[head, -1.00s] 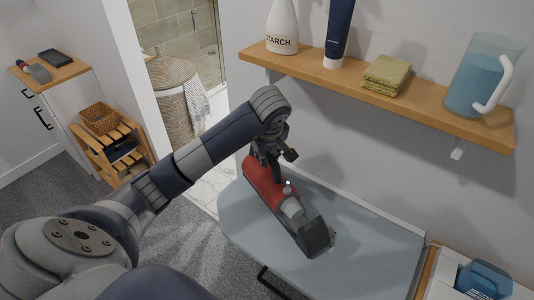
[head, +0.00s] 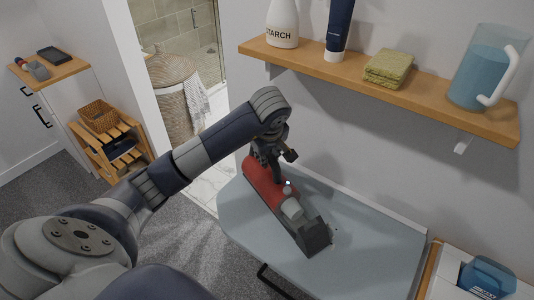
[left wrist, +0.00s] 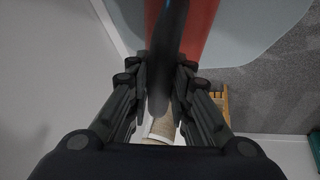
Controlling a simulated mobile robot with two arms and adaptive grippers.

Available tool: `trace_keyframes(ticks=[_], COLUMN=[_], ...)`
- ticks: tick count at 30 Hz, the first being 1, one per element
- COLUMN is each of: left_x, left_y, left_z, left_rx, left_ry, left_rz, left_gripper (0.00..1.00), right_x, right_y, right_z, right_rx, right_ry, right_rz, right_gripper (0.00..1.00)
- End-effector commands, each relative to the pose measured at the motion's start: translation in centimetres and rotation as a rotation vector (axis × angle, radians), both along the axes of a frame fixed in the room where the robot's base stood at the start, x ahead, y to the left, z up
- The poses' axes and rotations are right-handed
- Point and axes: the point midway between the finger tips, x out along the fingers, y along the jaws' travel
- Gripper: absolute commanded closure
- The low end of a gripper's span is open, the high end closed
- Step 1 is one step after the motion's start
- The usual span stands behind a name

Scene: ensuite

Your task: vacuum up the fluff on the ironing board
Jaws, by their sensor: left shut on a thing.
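A red and grey handheld vacuum (head: 263,185) is over the grey-blue ironing board (head: 365,262), its dark nozzle end pointing toward the lower right and low at the board's surface. I cannot tell whether the nozzle touches the board. My left gripper (head: 268,156) is shut on the vacuum at its upper rear end. In the left wrist view the red body (left wrist: 205,25) and a dark handle lie between the fingers (left wrist: 162,90). A few tiny dark specks of fluff (head: 336,229) show on the board just right of the nozzle. My right gripper is not in view.
A wooden wall shelf (head: 425,108) above the board holds a starch bottle (head: 283,25), a dark tube (head: 338,30), a folded green cloth (head: 388,68) and a blue jug (head: 482,75). A blue container (head: 487,277) stands at the lower right. The board's right part is clear.

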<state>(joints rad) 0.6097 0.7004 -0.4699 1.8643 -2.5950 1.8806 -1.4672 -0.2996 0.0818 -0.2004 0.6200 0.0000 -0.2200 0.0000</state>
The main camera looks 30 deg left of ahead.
Motion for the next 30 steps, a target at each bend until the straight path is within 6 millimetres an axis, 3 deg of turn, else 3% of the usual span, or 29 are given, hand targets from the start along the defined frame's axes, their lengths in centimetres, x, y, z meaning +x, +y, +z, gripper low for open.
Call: trace_keyframes(ticks=[7, 21, 30], left_x=[0.1, 0.0, 0.6], left_y=[-0.4, -3.7, -4.0], left_z=[0.1, 0.3, 0.1], left_rx=[0.000, 0.000, 0.000], left_ry=[-0.005, -0.005, -0.006], left_rz=[-0.001, -0.001, 0.002], left_gripper=[1.00, 1.00, 1.00], right_x=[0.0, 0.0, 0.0], right_y=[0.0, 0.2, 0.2], right_z=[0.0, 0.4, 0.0], right_rx=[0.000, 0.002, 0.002], right_ry=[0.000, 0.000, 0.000], right_rz=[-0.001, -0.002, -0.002], right_gripper=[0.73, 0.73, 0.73])
